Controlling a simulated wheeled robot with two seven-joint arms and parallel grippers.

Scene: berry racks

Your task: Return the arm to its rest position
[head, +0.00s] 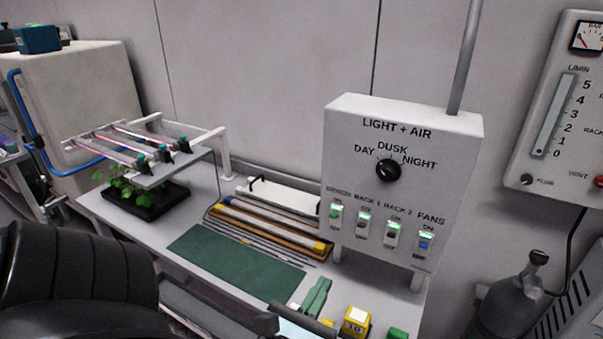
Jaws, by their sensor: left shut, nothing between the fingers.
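My left arm (75,285), black and bulky, fills the lower left corner. My left gripper (297,323) shows only in part as dark pieces at the bottom edge, in front of the bench's near side. It is shut and empty, and most of it is cut off by the frame. My right gripper is not in view.
The bench carries a green mat (235,262), a tray of tubes (268,238), a potted plant tray (145,203) under a lamp rack (135,150), and a yellow block (355,321). A control box (400,185) stands at the back right, a gas cylinder (512,300) beyond.

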